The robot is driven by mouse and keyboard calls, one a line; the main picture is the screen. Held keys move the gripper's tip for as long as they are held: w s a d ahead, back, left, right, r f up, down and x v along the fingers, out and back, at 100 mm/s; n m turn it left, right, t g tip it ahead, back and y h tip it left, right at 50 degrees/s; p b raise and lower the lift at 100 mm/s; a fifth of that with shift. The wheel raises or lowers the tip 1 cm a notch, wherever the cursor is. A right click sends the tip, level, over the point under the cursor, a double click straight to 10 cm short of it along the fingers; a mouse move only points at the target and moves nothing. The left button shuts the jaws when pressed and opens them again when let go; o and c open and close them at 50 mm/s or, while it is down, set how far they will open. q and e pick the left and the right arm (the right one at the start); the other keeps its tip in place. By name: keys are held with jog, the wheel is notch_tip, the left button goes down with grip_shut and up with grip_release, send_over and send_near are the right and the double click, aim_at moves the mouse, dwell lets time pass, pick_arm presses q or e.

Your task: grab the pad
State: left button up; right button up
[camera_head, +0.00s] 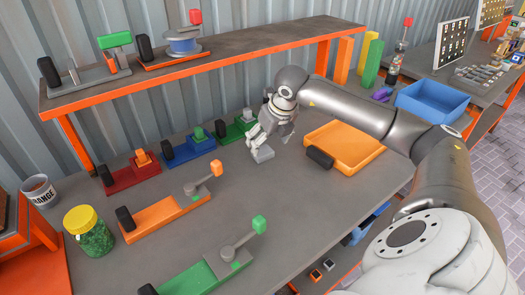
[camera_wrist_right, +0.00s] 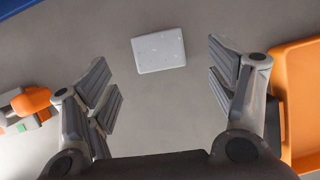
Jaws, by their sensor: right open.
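The pad (camera_wrist_right: 159,50) is a small pale grey, roughly square piece with tiny dots, lying flat on the grey tabletop in the right wrist view. In the head view a light grey block (camera_head: 263,154) just under the fingers seems to be the same pad, partly covered by the hand. My right gripper (camera_wrist_right: 162,77) is open and empty; its two fingers stand wide apart on either side, with the pad beyond them and not touched in the wrist view. My right gripper also shows in the head view (camera_head: 268,138), pointing down over the table. My left gripper is not in view.
An orange tray (camera_head: 345,148) with a black grip is close on the right. Red, blue and green fixtures (camera_head: 190,149) stand to the left. An orange lever fixture (camera_head: 163,213) and a green one (camera_head: 210,273) lie nearer. A shelf (camera_head: 230,58) runs behind.

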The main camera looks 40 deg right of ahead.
aim_at(263, 151)
jog(key=b+x, duration=0.2)
jog(key=x, duration=0.3)
jog(key=shift+a, duration=0.1)
jog(key=shift+w+f, duration=0.1)
jog(key=shift+f, duration=0.15)
jog(key=shift+r, duration=0.1)
jog(key=shift+c, duration=1.2)
jog(key=c, duration=0.9)
jog(key=shift+r, duration=0.1)
